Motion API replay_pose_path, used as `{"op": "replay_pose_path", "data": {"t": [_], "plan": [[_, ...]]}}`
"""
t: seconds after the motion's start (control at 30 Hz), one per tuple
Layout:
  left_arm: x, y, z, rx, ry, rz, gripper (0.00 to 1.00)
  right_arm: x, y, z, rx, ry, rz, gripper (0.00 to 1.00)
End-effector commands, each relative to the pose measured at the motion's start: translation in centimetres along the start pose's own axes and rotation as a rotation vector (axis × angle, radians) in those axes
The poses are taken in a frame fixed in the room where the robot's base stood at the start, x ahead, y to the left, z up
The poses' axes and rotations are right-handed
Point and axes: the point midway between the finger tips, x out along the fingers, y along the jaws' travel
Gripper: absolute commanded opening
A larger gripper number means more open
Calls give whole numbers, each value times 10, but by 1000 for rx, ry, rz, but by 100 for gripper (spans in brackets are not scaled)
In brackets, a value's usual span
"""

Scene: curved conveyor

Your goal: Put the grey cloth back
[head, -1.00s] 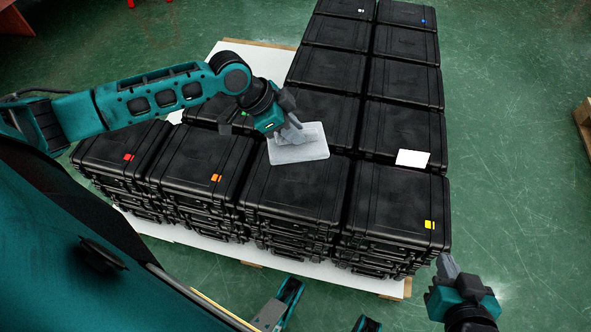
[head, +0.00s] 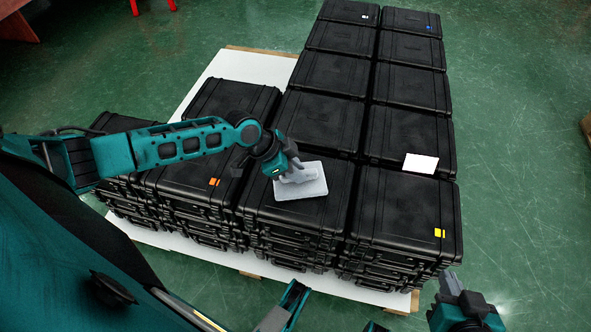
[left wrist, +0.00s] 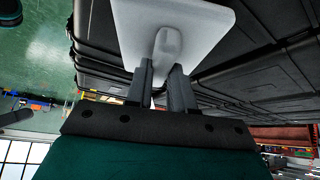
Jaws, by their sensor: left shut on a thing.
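The grey cloth (head: 312,187) shows as a light grey flat piece with a raised grip-like lump, over a near-row black case in the head view. My left gripper (head: 291,172) is shut on that lump. In the left wrist view the cloth (left wrist: 205,22) spreads beyond the fingertips, and my left gripper (left wrist: 165,78) pinches its lump from both sides. I cannot tell whether the cloth touches the case lid. My right gripper (head: 452,288) is low at the right, beside the stack and away from the cloth; its finger gap is not clear.
Stacked black cases (head: 408,205) stand on a white-topped pallet (head: 216,72). Some lids carry labels: a white card (head: 420,163), a yellow tag (head: 440,233) and an orange tag (head: 214,182). Green floor (head: 520,150) at the right is clear.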

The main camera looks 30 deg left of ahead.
Motion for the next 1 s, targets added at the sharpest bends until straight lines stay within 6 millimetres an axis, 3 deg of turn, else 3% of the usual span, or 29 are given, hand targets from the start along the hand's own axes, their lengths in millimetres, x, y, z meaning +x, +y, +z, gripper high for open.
{"op": "replay_pose_path", "data": {"t": [0.23, 0.27, 0.5, 0.83, 1.0], "plan": [[3, 0, 2, 0, 0, 0, 0, 2, 0, 3, 0, 0, 0, 0], [2, 0, 2, 0, 0, 0, 24, 1, 0, 2, 1, 0, 0, 0], [2, 0, 1, 0, -1, 0, 47, 1, 0, 1, 1, 0, 1, 0], [-3, 0, -2, 0, 0, 0, 48, -2, 0, -3, 0, 0, 0, 0], [-32, -1, -1, 1, -3, -1, 48, -7, 0, -11, 0, 0, 1, 0]]}}
